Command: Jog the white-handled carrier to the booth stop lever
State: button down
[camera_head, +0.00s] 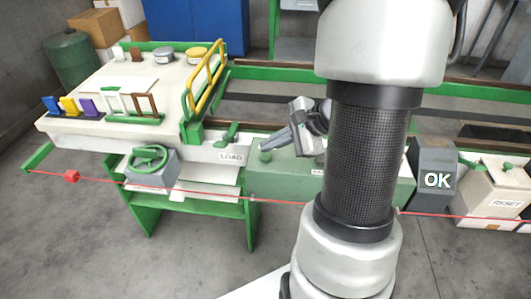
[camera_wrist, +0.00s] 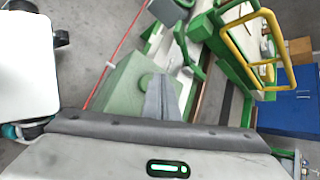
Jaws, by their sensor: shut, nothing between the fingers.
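A white-handled carrier (camera_head: 113,101) stands in a row of coloured handles at the front of the cream table on the left. Another white handle (camera_head: 118,53) stands at the back of that table. My gripper (camera_head: 268,144) is shut and empty, above a green box (camera_head: 285,185) with a round green knob (camera_head: 265,156). In the wrist view my shut fingers (camera_wrist: 162,97) overlap the green box (camera_wrist: 118,92) beside its knob. A green lever (camera_head: 228,135) is by the LOAD label. I cannot tell which lever is the booth stop; my arm hides part of the line.
A yellow rail (camera_head: 205,78) rises at the table's right edge. A green handwheel (camera_head: 148,157) is on a grey box. A red cord (camera_head: 215,198) runs along the front. An OK display (camera_head: 436,180) and a RESET box (camera_head: 500,190) stand at right.

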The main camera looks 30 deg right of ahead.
aim_at(270, 157)
jog(key=shift+r, duration=0.1)
notch_tip(270, 157, up, 5)
jog(key=p, duration=0.3)
jog(key=shift+p, duration=0.4)
dwell(0.7)
